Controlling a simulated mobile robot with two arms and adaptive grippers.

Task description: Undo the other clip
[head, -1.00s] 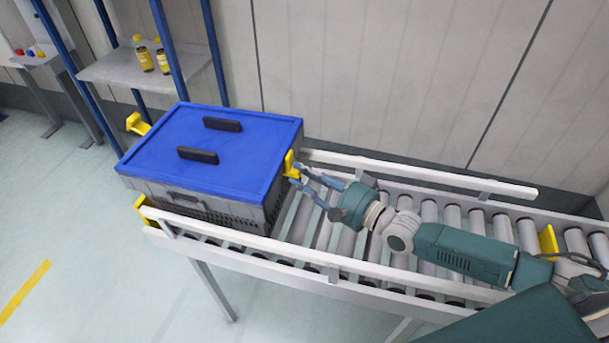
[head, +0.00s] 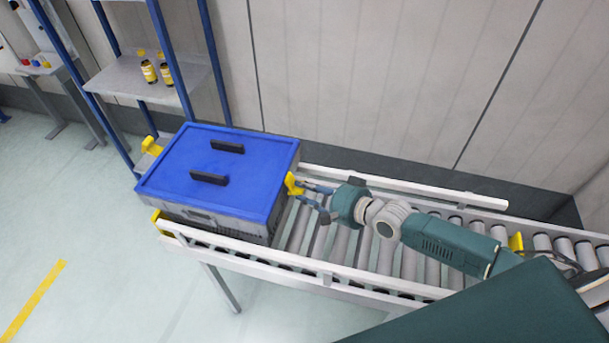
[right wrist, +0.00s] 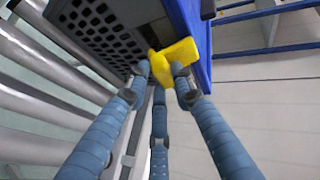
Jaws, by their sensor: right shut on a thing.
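A grey tote (head: 215,219) with a blue lid (head: 262,165) sits at the left end of the roller conveyor. A yellow clip (head: 293,184) is on the tote's right end; another yellow clip (head: 151,147) sticks outward at its left end. My right gripper (head: 310,192) is at the right-end clip. In the right wrist view, the fingers of my right gripper (right wrist: 165,76) are shut on this yellow clip (right wrist: 178,60), beside the lid's blue edge (right wrist: 190,25). My left gripper is not in view.
White side rails (head: 400,187) run along both sides of the rollers (head: 345,245). A shelf (head: 130,82) with two yellow-labelled bottles stands behind, against the wall.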

